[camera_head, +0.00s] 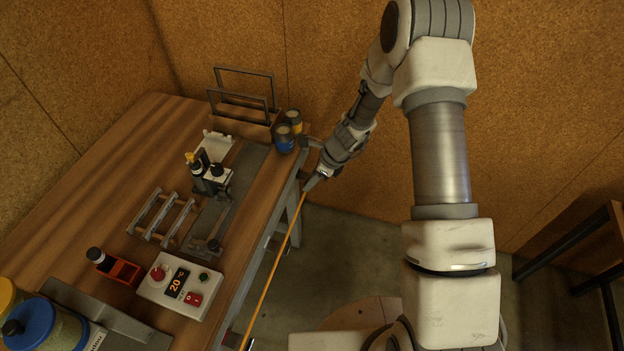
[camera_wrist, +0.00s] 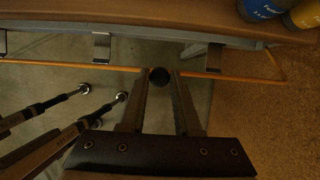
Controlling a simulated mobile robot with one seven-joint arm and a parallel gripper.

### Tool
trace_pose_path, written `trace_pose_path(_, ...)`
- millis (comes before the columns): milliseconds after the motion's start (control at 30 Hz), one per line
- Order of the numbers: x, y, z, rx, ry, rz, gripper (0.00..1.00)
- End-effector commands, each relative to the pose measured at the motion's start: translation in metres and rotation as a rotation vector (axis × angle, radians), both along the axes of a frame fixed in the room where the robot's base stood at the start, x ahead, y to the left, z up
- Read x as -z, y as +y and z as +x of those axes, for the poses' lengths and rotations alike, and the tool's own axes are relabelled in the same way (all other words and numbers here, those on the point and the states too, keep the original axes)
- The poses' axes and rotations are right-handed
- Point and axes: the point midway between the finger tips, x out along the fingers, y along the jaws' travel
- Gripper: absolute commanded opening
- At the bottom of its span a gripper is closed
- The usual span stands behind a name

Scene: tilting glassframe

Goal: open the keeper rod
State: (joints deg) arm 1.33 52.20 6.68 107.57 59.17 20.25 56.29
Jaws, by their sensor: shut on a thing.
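The keeper rod (camera_head: 272,268) is a thin orange rod running along the front edge of the workbench, from my gripper down to the bottom of the picture. In the wrist view the keeper rod (camera_wrist: 75,65) crosses below the bench edge and bends back toward the bench at the right. A dark round knob (camera_wrist: 160,76) sits on its line between my fingertips. My gripper (camera_head: 316,181) is at the bench's far front corner, outside the edge. The wrist view shows my gripper (camera_wrist: 160,82) shut on the knob, with a finger on each side. The fingers hide part of the rod.
The wooden bench (camera_head: 150,130) holds a control box (camera_head: 180,286), a metal rack (camera_head: 162,217), a black-and-white device (camera_head: 211,178) and a red bin (camera_head: 120,270). Two jars (camera_head: 284,138) stand near my arm. Metal brackets (camera_wrist: 101,47) hang under the edge.

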Motion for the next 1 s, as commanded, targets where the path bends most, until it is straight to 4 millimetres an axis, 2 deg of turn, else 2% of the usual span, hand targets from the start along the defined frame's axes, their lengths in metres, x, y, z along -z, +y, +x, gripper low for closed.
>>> trace_pose_path(67,-0.002,0.005,0.002,-0.004,-0.003,0.007,0.0)
trace_pose_path(100,-0.002,0.005,0.001,-0.004,-0.003,0.007,0.33)
trace_pose_path(267,-0.001,0.004,0.001,-0.003,-0.002,0.006,0.6)
trace_pose_path(667,-0.006,-0.001,0.0,-0.001,-0.003,0.002,0.6)
trace_pose_path(767,-0.017,-0.006,-0.001,-0.001,-0.004,0.001,0.6)
trace_pose_path(1000,-0.06,-0.024,-0.008,-0.001,-0.006,0.001,0.6)
